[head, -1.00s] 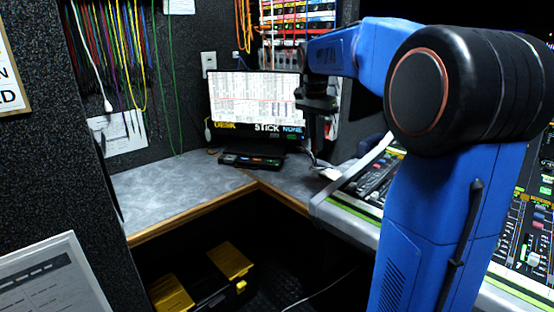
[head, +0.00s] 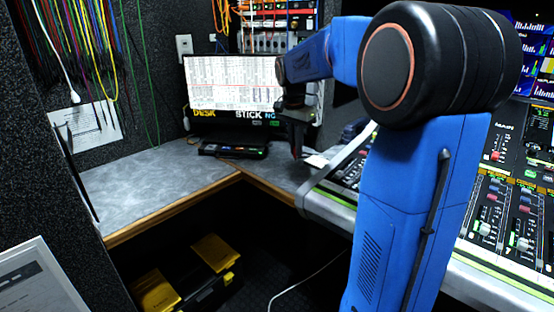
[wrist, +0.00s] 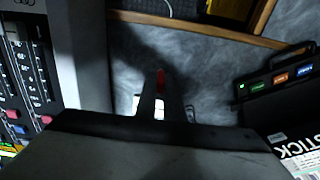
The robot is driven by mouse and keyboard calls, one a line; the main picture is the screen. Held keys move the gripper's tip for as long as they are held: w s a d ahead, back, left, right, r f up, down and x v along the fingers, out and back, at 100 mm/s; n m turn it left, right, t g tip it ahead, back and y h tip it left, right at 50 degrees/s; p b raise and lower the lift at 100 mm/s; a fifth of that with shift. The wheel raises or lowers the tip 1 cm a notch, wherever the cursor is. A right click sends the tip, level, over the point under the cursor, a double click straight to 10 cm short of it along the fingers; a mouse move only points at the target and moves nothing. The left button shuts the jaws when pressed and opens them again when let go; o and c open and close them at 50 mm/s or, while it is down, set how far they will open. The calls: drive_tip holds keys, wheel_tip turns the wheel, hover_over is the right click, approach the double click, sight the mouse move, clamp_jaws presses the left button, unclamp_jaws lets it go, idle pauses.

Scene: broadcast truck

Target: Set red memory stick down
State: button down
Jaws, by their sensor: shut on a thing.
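The red memory stick (wrist: 160,77) shows as a small red end between the fingertips of my gripper (wrist: 161,92) in the wrist view. The rest of it is hidden by the fingers. My gripper is shut on it, pointing down over the grey desk (wrist: 205,65). In the head view my gripper (head: 297,145) is just above the desk corner, in front of the screen (head: 232,84) and left of the mixing console (head: 335,205). I cannot tell whether the stick touches the desk.
A black slotted dock (head: 233,150) with coloured labels lies on the desk; it also shows in the wrist view (wrist: 275,95). Free desk surface (head: 150,185) extends left. A yellow-and-black case (head: 213,252) stands below.

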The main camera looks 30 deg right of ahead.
drive_tip(key=shift+f, duration=4.25)
drive_tip(key=shift+f, duration=0.1)
drive_tip(key=c, duration=1.9)
unclamp_jaws()
drive_tip(key=shift+o, duration=0.2)
wheel_tip(320, 180, up, 12)
drive_tip(key=a, duration=0.1)
drive_tip(key=shift+s+a, duration=0.2)
drive_tip(key=shift+s, duration=0.05)
drive_tip(key=shift+s, duration=0.1)
